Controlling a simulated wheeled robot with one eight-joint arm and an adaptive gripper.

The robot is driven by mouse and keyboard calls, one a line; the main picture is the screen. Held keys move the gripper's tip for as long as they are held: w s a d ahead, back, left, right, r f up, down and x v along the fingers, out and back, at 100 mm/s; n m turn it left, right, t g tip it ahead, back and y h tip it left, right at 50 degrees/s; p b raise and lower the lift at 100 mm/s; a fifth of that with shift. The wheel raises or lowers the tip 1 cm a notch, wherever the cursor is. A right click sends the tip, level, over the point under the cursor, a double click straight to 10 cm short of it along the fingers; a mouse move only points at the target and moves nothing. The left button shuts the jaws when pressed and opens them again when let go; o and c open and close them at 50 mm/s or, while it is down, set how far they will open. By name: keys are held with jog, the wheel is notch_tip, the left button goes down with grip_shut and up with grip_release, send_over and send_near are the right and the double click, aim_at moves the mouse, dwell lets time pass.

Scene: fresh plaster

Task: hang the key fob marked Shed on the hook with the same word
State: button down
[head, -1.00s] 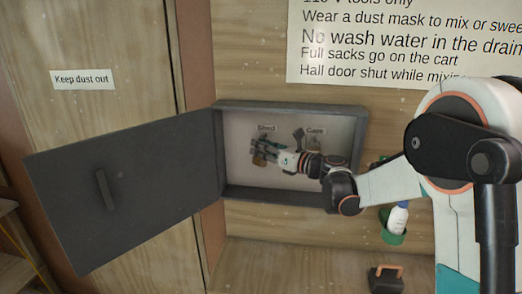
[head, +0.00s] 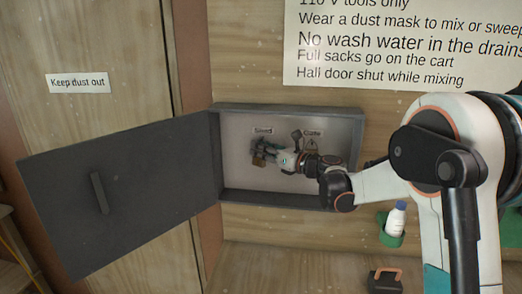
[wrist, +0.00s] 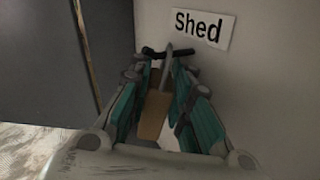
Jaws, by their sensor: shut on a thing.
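An open grey wall cabinet (head: 290,107) has a small sign reading Shed (head: 263,130) on its back panel, with a second sign (head: 312,133) to its right that seems to read Gate. My gripper (head: 262,152) is inside the cabinet, just below the Shed sign. In the wrist view its teal-lined fingers (wrist: 158,95) are shut on a tan fob (wrist: 154,116). A thin metal piece runs up from the fob to a dark bar-like hook (wrist: 155,52) below the Shed sign (wrist: 203,28). I cannot tell whether the fob's ring is around the hook. The fob's writing is not readable.
The cabinet door (head: 130,190) stands open to the left. A green holder (head: 388,236) with a white bottle (head: 397,217) is on the wall at lower right, above a dark handled object (head: 385,281).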

jog(key=c, duration=1.4)
grip_release()
jog(key=shift+s+a, duration=0.1)
jog(key=shift+s, duration=0.05)
jog(key=v, duration=1.1)
jog(key=s+a+f+n+g+h+b, duration=0.1)
jog(key=s+f+n+g+h+b, duration=0.15)
jog(key=s+n, duration=0.55)
jog(key=s+a+f+n+g+h+b, duration=0.1)
jog(key=s+f+n+h+b, duration=0.25)
jog(key=s, duration=0.65)
jog(key=s+d+f+n+h, duration=0.2)
jog(key=s+d+f+n, duration=0.1)
jog(key=s+f+n, duration=0.1)
jog(key=s+d+f+n+h+b, duration=0.1)
jog(key=s+d+f+n+h, duration=0.2)
jog(key=s+n, duration=0.4)
jog(key=s+d+f+n+g+h+b, duration=0.1)
jog(key=s+d+f+n, duration=0.3)
jog(key=s, duration=0.4)
jog(key=shift+s+f+n+h, duration=0.3)
jog(key=shift+f+n+h, duration=0.15)
jog(key=shift+n+h, duration=0.5)
